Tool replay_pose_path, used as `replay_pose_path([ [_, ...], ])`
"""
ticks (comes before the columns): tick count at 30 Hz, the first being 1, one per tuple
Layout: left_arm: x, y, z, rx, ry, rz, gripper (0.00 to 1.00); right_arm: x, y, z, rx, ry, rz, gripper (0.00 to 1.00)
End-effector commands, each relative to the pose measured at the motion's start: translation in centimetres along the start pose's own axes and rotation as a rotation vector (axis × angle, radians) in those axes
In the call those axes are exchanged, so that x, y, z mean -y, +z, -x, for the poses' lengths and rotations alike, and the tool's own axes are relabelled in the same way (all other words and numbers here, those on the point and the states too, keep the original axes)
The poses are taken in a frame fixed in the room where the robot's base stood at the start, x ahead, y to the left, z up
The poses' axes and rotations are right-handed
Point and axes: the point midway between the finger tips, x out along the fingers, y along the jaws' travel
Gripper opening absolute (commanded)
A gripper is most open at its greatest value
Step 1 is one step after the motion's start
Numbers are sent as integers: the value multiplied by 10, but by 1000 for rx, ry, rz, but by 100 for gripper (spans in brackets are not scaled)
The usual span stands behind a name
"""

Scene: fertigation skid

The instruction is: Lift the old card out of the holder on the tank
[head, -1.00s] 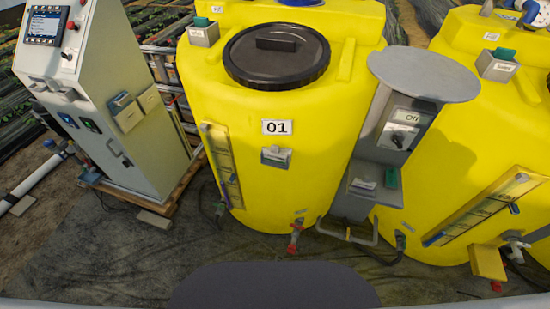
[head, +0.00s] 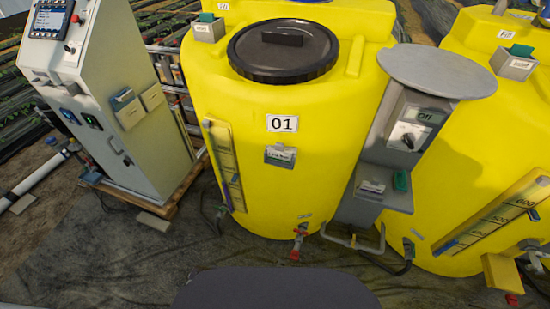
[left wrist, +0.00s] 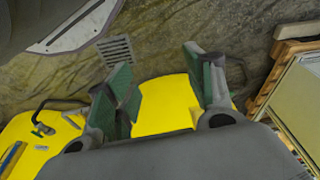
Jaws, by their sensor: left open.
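The old card (head: 281,151) sits in a small grey holder (head: 279,160) on the front of the yellow tank (head: 320,200), just below the "01" label. Its print is too small to read for certain. My left gripper (left wrist: 162,75) shows in the left wrist view, open and empty, with green-padded fingers apart. The yellow tank lies beyond the fingers there, and I cannot make out the card or holder in that view. Neither gripper shows in the head view.
A grey pedestal (head: 407,130) with a round top and a switch stands right of the tank. A second yellow tank (head: 450,200) is farther right. A grey control cabinet (head: 125,110) stands left. A red-handled valve (head: 297,245) sticks out low on the tank.

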Motion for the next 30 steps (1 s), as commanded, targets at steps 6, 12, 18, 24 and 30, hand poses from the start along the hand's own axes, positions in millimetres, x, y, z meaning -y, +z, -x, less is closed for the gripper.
replay_pose_path([
  [6,2,-29,33,-23,-2,3,54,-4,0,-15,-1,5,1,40],
  [12,4,-48,69,-39,-5,6,54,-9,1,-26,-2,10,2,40],
  [18,6,-64,108,-56,-7,9,54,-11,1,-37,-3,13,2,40],
  [24,7,-73,148,-73,-11,12,54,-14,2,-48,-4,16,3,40],
  [30,8,-77,187,-88,-13,14,54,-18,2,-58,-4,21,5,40],
])
